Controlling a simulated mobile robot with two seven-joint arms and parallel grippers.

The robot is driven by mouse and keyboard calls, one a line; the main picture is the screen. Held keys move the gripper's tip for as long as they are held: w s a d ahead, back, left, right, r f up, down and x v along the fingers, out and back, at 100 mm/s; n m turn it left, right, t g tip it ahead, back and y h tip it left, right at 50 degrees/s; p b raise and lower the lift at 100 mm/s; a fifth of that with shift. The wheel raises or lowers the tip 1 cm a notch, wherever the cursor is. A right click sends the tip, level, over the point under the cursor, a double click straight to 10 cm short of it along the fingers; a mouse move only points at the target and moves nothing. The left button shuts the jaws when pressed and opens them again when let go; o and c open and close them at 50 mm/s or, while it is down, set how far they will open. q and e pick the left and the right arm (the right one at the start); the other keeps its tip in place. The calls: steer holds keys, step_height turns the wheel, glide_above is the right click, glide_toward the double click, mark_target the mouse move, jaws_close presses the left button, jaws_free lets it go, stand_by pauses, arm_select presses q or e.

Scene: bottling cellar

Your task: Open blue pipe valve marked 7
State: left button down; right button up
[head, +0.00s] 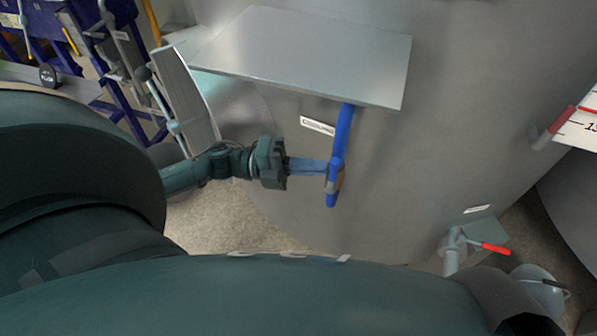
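A blue pipe (343,135) comes down from under a grey shelf in front of a large steel tank. It has a brass-coloured part (340,180) low down and a short blue end below that. No mark 7 is readable on it. My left gripper (322,167) comes in from the left, and a narrow blue-grey piece reaches from its dark palm to the pipe just beside the brass part. I cannot tell whether this piece is my fingers, a valve lever, or both together. My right gripper is not in view.
The grey shelf (310,55) overhangs the pipe. A label reading COOLING (317,126) is left of it on the tank (450,120). A red-handled valve (490,248) and a bucket (540,285) are at lower right. Blue racks (120,100) stand at upper left.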

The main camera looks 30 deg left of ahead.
arm_select(q)
steer(key=shift+d+r, duration=0.15)
steer(key=shift+r, duration=0.05)
step_height(320, 180, up, 10)
steer(key=shift+f+p, duration=0.2)
steer(key=shift+p, duration=0.15)
steer(key=shift+a, duration=0.2)
stand_by(0.4)
